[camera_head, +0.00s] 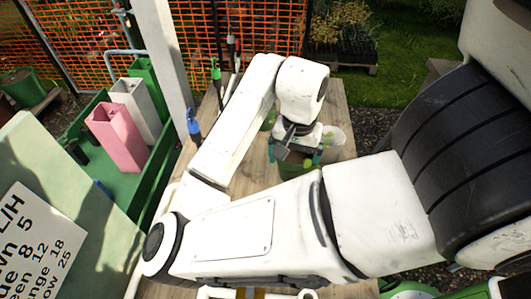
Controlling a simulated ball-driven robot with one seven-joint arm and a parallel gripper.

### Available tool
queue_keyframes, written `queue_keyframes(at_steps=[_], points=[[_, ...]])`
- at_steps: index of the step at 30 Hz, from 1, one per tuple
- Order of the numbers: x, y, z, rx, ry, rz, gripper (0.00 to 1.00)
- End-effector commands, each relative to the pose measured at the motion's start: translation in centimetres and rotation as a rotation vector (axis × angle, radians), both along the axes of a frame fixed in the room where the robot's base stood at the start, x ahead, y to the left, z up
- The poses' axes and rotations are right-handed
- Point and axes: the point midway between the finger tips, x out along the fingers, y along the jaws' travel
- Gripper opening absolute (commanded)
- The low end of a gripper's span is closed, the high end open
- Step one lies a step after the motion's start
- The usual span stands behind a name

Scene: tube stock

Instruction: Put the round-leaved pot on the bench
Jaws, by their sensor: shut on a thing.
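My gripper (295,155) is at the far part of the wooden bench (340,98), pointing down. It is shut on a green pot (296,171), with bits of green leaf around the jaws. My arm and gripper hide most of this pot, so its leaf shape is hard to tell. I cannot tell whether its base touches the bench top. A whitish pot (333,141) stands just to the right of the gripper.
A blue-capped tool (193,125) and a green-topped one (216,70) stand on the left. A green tray (150,180) holds pink (116,138) and white tall containers. A sign board (40,235) is at front left. Orange mesh fencing is behind.

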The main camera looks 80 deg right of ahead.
Motion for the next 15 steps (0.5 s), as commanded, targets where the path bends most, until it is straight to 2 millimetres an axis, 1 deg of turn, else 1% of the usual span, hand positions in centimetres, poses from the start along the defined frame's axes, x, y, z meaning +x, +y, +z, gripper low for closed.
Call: queue_keyframes(at_steps=[1, 7, 9, 15], points=[[1.1, -0.4, -0.6, 0.0, 0.004, 0.01, 0.54], [5.2, -2.0, -2.6, 0.0, 0.005, 0.006, 0.54], [6.2, -2.4, -4.2, -0.001, 0.007, 0.006, 0.54], [8.5, -3.2, -6.8, 0.002, 0.003, 0.001, 0.54]])
